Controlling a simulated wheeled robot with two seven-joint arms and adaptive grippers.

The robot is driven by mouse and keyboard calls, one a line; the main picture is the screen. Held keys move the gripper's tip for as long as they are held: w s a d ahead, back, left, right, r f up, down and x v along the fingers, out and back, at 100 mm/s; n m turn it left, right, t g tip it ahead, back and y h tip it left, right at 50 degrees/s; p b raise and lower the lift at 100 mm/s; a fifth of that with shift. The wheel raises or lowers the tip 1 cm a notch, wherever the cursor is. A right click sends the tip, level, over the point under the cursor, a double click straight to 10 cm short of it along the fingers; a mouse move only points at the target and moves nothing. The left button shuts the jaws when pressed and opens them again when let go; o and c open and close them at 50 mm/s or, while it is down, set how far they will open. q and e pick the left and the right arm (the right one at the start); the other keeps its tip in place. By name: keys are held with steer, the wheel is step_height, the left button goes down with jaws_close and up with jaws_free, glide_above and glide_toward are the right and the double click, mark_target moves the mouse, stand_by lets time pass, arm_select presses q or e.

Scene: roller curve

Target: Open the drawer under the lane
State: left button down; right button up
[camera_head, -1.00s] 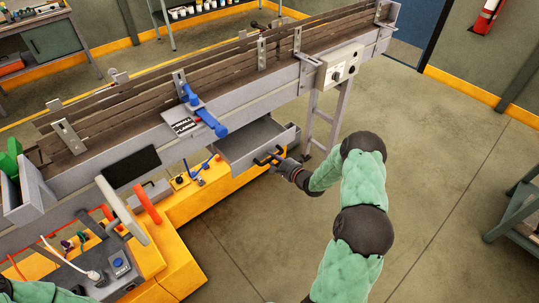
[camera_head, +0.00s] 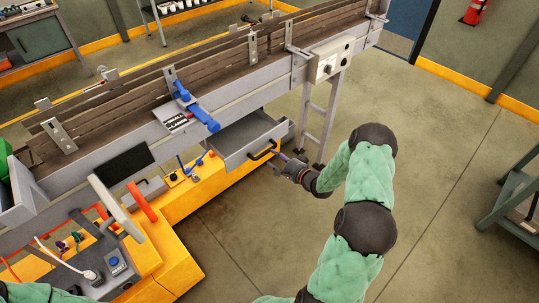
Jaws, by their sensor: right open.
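The grey drawer (camera_head: 244,138) under the lane (camera_head: 230,77) stands pulled out, and its empty-looking inside shows from above. Its dark handle (camera_head: 262,151) is on the front face. My right gripper (camera_head: 276,155) is open, just to the right of the handle and apart from it by a small gap. The right arm in its green sleeve reaches in from the bottom. Of my left arm only a bit of green sleeve shows at the bottom left corner; its gripper is out of view.
A grey control box (camera_head: 330,62) hangs on the lane's side above a support leg (camera_head: 315,120). A yellow base (camera_head: 190,205) with a red-orange handle (camera_head: 142,203) lies left of the drawer. A green-grey cart (camera_head: 515,205) stands at the right. The floor between is clear.

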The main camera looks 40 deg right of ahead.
steer(key=v, duration=0.6)
stand_by(0.4)
steer(key=a+f+n+g+y+b, duration=0.1)
steer(key=a+f+n+g, duration=0.2)
steer(key=a+f, duration=0.55)
steer(key=a+f+n+g+y, duration=0.1)
steer(key=a+f+n+g, duration=0.4)
steer(key=a, duration=0.7)
steer(key=s+a+f+n+g, duration=0.3)
steer(key=s+a, duration=0.5)
steer(key=s, duration=0.1)
steer(key=s+a+f+n+g+y+b, duration=0.1)
steer(key=s+a+f+n+g, duration=0.2)
steer(key=s+a, duration=0.5)
steer(key=shift+s+a+f+n+g, duration=0.3)
steer(key=shift+s+n+g, duration=0.1)
steer(key=shift+g, duration=0.2)
